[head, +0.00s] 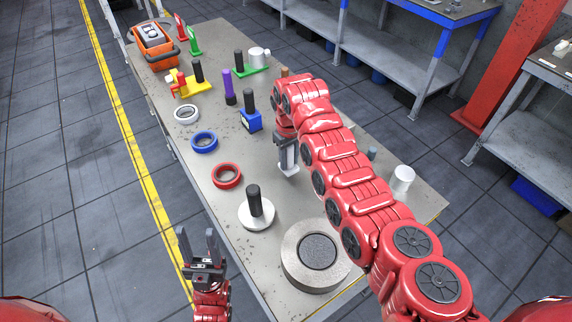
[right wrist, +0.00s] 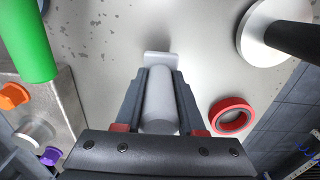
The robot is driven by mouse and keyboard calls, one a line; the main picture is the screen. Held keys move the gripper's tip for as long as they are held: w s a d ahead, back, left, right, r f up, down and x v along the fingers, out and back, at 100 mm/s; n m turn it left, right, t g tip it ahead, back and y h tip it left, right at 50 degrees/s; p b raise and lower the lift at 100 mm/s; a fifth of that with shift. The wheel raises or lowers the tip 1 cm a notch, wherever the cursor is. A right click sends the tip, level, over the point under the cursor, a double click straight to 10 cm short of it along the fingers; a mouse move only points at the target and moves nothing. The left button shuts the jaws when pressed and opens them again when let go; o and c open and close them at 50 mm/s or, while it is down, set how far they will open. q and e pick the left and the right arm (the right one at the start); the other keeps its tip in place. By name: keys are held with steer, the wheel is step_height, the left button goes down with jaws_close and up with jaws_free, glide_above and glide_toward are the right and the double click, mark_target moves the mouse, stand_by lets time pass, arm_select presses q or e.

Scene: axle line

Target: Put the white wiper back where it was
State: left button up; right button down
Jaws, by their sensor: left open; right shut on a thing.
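The white wiper, a pale round handle with a flat, wider end, is between the fingers of my right gripper (head: 287,146). In the right wrist view its handle (right wrist: 159,100) lies lengthwise between the two jaws (right wrist: 160,108), and its flat end (right wrist: 160,58) points away over the grey tabletop. In the head view the wiper (head: 290,165) hangs down over the middle of the table; I cannot tell whether it touches the top. The arm hides part of the table behind it. My left gripper (head: 201,250) is open and empty beside the table's near left edge.
A red ring (head: 227,176), blue ring (head: 203,142), white ring (head: 186,114) and white disc with black post (head: 256,212) lie left of the wiper. A blue block (head: 250,121) stands behind; a large grey ring (head: 289,262) is nearer. An orange box (head: 153,45) is far left.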

steer(key=shift+w+a+r, duration=0.1)
steer(key=shift+w+a, duration=0.2)
steer(key=shift+a, duration=0.15)
step_height(320, 180, down, 3)
steer(key=shift+w+f+p, duration=0.1)
steer(key=shift+f+p, duration=0.05)
steer(key=shift+p, duration=0.4)
steer(key=shift+f, duration=0.1)
steer(key=shift+f, duration=0.2)
steer(key=c, duration=0.5)
jaws_free()
steer(key=shift+r, duration=0.15)
